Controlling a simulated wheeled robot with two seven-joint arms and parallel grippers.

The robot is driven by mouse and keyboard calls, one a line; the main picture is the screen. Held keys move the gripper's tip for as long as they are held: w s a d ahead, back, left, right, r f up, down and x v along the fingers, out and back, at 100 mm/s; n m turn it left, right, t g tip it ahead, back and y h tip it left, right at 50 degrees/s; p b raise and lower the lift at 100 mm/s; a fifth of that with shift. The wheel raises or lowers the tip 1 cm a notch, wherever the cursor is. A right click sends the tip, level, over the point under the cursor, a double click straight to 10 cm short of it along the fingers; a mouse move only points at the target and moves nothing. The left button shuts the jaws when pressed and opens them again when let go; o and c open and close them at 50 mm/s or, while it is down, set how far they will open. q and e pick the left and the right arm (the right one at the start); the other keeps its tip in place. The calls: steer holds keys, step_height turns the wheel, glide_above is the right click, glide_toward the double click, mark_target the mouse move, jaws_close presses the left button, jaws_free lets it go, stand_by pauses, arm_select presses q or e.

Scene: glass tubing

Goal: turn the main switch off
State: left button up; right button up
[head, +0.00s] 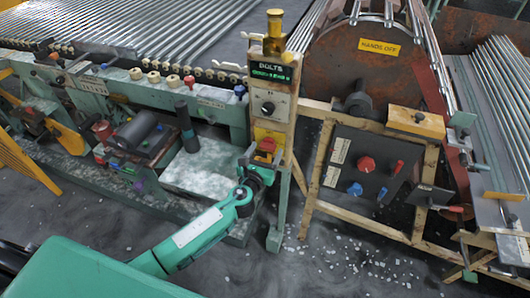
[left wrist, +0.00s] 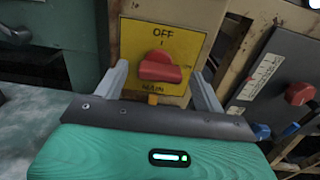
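The main switch is a red rotary knob (left wrist: 160,68) on a yellow plate (left wrist: 190,42) marked OFF above it; the lettering below is partly hidden. The knob's handle looks roughly crosswise in the left wrist view. In the head view the red knob (head: 267,145) sits low on the wooden post. My left gripper (head: 263,158) is in front of the plate. In the left wrist view its two fingers stand apart, one on each side of the knob, with visible gaps, so it is open and empty. My right gripper is not in view.
The post also carries a green-lit display (head: 271,72) and a black knob (head: 268,107). To the right is a dark panel (head: 345,160) with a red knob (head: 366,163) and a blue knob (head: 355,189). A green machine bench (head: 125,100) stands to the left.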

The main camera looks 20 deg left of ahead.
arm_select(q)
steer(key=c, duration=0.9)
